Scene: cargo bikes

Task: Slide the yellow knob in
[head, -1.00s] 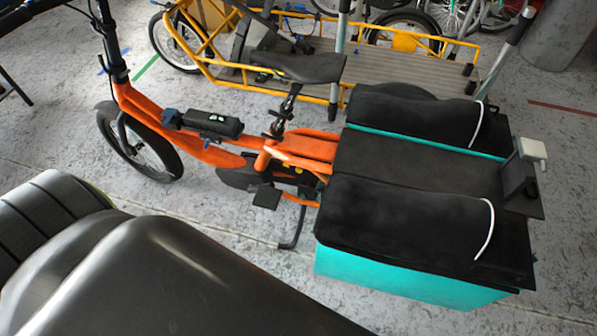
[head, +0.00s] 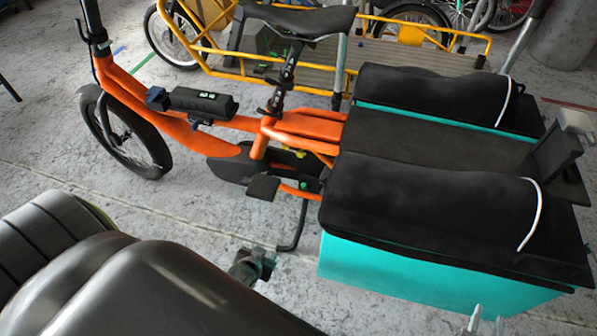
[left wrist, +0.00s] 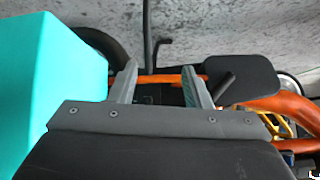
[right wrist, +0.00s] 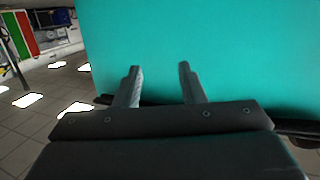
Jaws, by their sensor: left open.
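A small yellow spot (head: 299,154) shows on the orange bike (head: 190,135), below the seat by the rear frame; it is too small to be sure that it is the yellow knob. In the left wrist view a yellow part (left wrist: 277,124) shows beside the orange frame, right of the fingers; I cannot tell which part it is. My left gripper (left wrist: 161,72) is open and empty, over the bike's lower frame near the pedal. My right gripper (right wrist: 158,72) is open and empty, facing the teal side bag; its fingertips show at the bottom of the head view (head: 485,320).
The teal bag (head: 415,275) with black covers fills the bike's rear. The pedal (head: 263,187) and kickstand (head: 297,228) stick out on the near side. A yellow cargo bike (head: 325,50) stands behind. Bare floor (head: 60,180) lies at the left.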

